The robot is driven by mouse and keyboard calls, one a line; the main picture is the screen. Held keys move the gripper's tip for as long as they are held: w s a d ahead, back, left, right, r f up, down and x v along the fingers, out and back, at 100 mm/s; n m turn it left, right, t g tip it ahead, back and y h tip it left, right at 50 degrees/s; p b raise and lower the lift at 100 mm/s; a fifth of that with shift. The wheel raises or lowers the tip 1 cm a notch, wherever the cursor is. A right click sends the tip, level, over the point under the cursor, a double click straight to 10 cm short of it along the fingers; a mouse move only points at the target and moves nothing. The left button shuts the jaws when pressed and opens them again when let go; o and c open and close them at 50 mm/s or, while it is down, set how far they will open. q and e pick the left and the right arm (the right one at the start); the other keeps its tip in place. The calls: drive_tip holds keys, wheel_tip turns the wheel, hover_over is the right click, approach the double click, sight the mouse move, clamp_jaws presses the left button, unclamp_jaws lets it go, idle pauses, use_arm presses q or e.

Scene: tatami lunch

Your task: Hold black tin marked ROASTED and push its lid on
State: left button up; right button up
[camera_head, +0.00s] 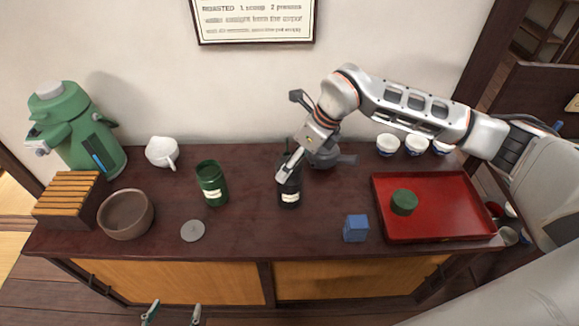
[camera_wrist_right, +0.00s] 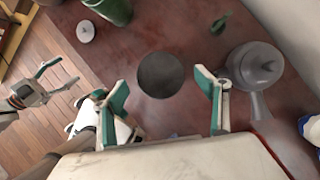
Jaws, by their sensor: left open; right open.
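The black tin (camera_head: 289,191) stands upright at the middle of the cabinet top, with a white label too small to read. My right gripper (camera_head: 288,167) is at its upper part. In the right wrist view the tin's round dark top (camera_wrist_right: 160,75) lies between the two open fingers (camera_wrist_right: 163,84), with gaps at both sides. A grey round lid (camera_head: 192,231) lies flat at the front left; it also shows in the right wrist view (camera_wrist_right: 86,31). My left gripper (camera_head: 172,313) is open and empty in front of the cabinet, low in the head view.
A green tin (camera_head: 211,184) stands left of the black tin. A grey teapot (camera_head: 324,157) is close behind to the right. A blue block (camera_head: 356,228) and a red tray (camera_head: 440,229) with a green lid (camera_head: 404,202) are right. A brown bowl (camera_head: 126,214) is left.

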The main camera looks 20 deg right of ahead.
drive_tip(key=shift+x, duration=1.55)
drive_tip(key=c, duration=1.3)
drive_tip(key=shift+r, duration=0.15)
wheel_tip(320, 180, up, 20)
drive_tip(key=shift+b, duration=0.35)
